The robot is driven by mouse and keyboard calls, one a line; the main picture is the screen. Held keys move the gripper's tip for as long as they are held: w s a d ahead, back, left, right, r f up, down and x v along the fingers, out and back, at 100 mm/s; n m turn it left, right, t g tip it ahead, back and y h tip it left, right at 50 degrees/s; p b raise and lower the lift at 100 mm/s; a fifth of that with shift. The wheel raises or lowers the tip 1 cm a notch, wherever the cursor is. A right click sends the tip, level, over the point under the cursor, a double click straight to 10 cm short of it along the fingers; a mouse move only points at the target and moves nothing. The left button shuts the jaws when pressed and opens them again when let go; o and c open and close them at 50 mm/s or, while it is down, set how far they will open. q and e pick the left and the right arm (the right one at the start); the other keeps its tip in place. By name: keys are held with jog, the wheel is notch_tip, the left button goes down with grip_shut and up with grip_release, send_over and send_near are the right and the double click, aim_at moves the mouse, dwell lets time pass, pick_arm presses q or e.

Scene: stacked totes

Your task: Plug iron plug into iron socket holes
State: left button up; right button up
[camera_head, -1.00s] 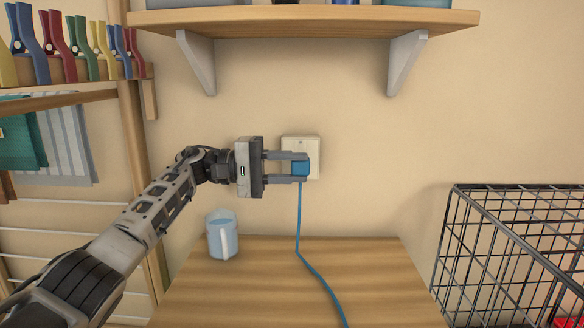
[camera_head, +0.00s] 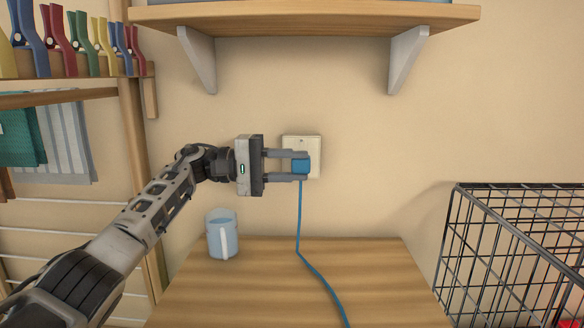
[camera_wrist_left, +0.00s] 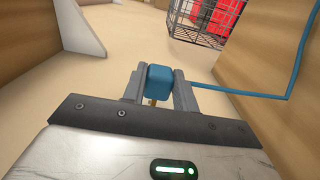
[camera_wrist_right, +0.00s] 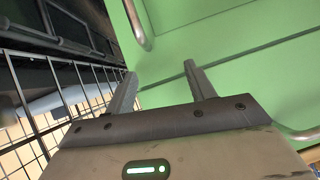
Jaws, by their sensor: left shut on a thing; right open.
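The blue iron plug (camera_head: 300,166) is held between the fingertips of my left gripper (camera_head: 300,166), in front of the wall socket. In the left wrist view the plug (camera_wrist_left: 159,78) sits between the two fingers, with brass-coloured prongs (camera_wrist_left: 152,102) showing. The cream iron socket (camera_head: 314,142) is on the wall, partly hidden behind the plug and fingers; its holes are mostly hidden. I cannot tell from the head view whether the prongs touch it. A blue cord (camera_head: 299,225) hangs from the plug. My right gripper (camera_wrist_right: 160,80) is open and empty.
A pale blue cup (camera_head: 221,236) stands on the wooden table (camera_head: 270,290) below. A black wire basket (camera_head: 510,240) is at the right. A wooden shelf (camera_head: 300,17) with brackets is above. A drying rack with clothes pegs (camera_head: 75,40) is at the left.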

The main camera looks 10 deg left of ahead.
jog(key=shift+w+r, duration=0.1)
jog(key=shift+w, duration=0.15)
pick_arm(q)
jog(key=shift+b, duration=0.7)
pick_arm(e)
jog(key=shift+f, duration=0.6)
jog(key=shift+s+f, duration=0.1)
jog(key=shift+s, duration=0.15)
pick_arm(q)
jog(key=shift+b, duration=0.5)
pick_arm(e)
jog(key=shift+w+f, duration=0.1)
jog(key=shift+f, duration=0.45)
pick_arm(q)
jog(key=shift+w, duration=0.3)
pick_arm(e)
jog(key=shift+f, duration=0.1)
pick_arm(q)
jog(key=shift+b, duration=0.9)
pick_arm(e)
jog(key=shift+f, duration=0.75)
pick_arm(q)
jog(key=shift+w+a+r+p, duration=0.15)
jog(key=shift+w+p, duration=0.35)
jog(key=shift+p, duration=0.25)
pick_arm(e)
jog(key=shift+r, duration=0.75)
